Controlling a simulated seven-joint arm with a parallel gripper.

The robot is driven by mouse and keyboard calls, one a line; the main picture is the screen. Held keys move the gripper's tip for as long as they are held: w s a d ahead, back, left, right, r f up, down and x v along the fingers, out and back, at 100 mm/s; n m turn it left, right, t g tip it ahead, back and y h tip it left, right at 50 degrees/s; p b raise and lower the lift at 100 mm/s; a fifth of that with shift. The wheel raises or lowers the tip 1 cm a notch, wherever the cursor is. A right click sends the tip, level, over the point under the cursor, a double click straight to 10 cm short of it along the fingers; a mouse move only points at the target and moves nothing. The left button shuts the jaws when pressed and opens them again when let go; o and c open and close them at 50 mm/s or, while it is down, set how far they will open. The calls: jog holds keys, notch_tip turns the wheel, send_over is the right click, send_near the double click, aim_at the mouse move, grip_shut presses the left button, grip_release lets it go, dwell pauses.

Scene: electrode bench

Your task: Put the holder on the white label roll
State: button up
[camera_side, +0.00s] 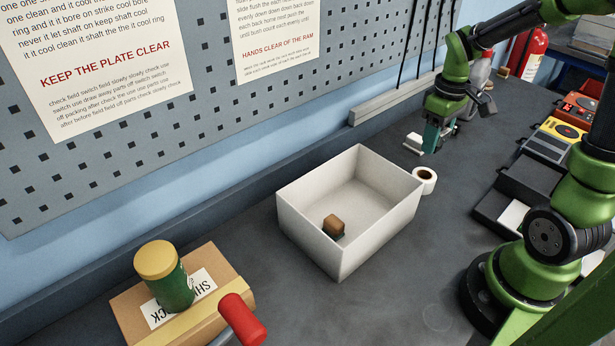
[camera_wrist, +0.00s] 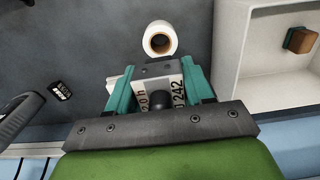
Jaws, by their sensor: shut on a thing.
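The white label roll (camera_side: 424,187) stands on the dark bench against the right side of the white box, its hollow core facing up. In the wrist view the roll (camera_wrist: 147,42) is just beyond my fingertips. My gripper (camera_side: 436,139) is behind the roll in the side view, low over the bench and apart from it. Its teal fingers (camera_wrist: 158,84) are shut on a small block with white, printed faces, which looks like the holder (camera_wrist: 176,93). Its underside is hidden. A white piece (camera_side: 413,142) shows beside the fingers in the side view.
The open white box (camera_side: 300,225) holds a small brown-topped block (camera_side: 334,224). A carton (camera_side: 125,306) with a green jar (camera_side: 174,285) stands front left. A dark case (camera_side: 508,208) and meters (camera_side: 557,142) are at right. Bench between gripper and roll looks clear.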

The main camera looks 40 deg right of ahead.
aim_at(425, 175)
notch_tip(425, 175, down, 8)
jog(key=shift+r, duration=0.2)
jog(key=shift+f, duration=0.1)
jog(key=o, duration=1.3)
notch_tip(425, 175, up, 12)
jog(key=shift+f, duration=0.1)
jog(key=s+a+r+m+t+y, duration=0.1)
jog(key=s+a+r+m+t, duration=0.1)
jog(key=a, duration=0.6)
jog(key=s+a+r+m+t+y, duration=0.1)
jog(key=s+a+r+m+t, duration=0.1)
jog(key=a+r+t, duration=0.3)
jog(key=s+a+r, duration=0.1)
jog(key=a, duration=0.3)
jog(key=shift+a, duration=0.15)
jog(key=shift+r, duration=0.1)
